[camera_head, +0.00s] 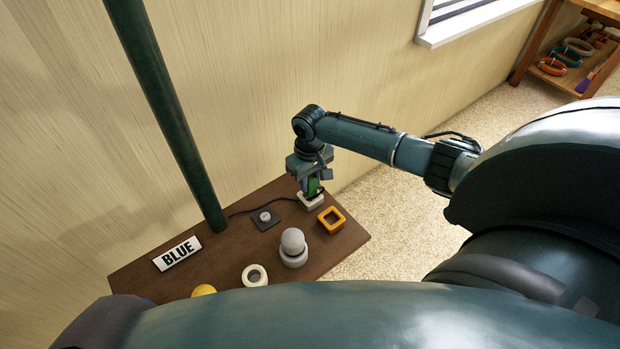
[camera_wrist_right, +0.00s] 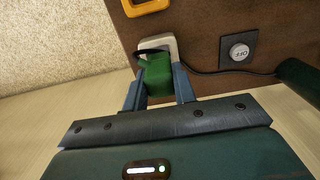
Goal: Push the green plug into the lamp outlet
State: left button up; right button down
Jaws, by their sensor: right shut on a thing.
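The green plug (camera_head: 313,187) is held in my right gripper (camera_head: 311,181), directly over the pale lamp outlet (camera_head: 311,201) near the back of the table. In the right wrist view the green plug (camera_wrist_right: 157,77) sits between the two fingers of my right gripper (camera_wrist_right: 160,86), which are shut on it. Its far end meets or overlaps the pale outlet (camera_wrist_right: 155,43); I cannot tell how deep it sits. A dark cord runs from the outlet area. A lamp with a round grey bulb (camera_head: 293,244) stands on the table in front. My left gripper is not in view.
The brown table (camera_head: 225,262) also bears an orange square ring (camera_head: 331,219), a dark switch plate (camera_head: 266,218) marked OFF in the wrist view, a white ring (camera_head: 254,275), a yellow thing (camera_head: 203,290) and a BLUE sign (camera_head: 177,253). A dark green pole (camera_head: 168,110) rises at the back edge.

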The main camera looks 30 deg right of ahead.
aim_at(310, 178)
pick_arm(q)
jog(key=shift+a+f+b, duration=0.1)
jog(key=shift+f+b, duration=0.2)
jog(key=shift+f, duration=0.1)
pick_arm(e)
jog(key=shift+f, duration=0.7)
pick_arm(q)
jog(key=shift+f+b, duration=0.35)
jog(key=shift+b, duration=0.05)
pick_arm(e)
jog(key=shift+f, duration=0.8)
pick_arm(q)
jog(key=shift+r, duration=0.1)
pick_arm(e)
jog(key=c, duration=1.1)
grip_release()
jog(key=shift+o, duration=0.2)
jog(key=shift+r, duration=0.35)
notch_tip(310, 178, up, 12)
jog(key=shift+r+p, duration=0.25)
jog(key=shift+p, duration=0.45)
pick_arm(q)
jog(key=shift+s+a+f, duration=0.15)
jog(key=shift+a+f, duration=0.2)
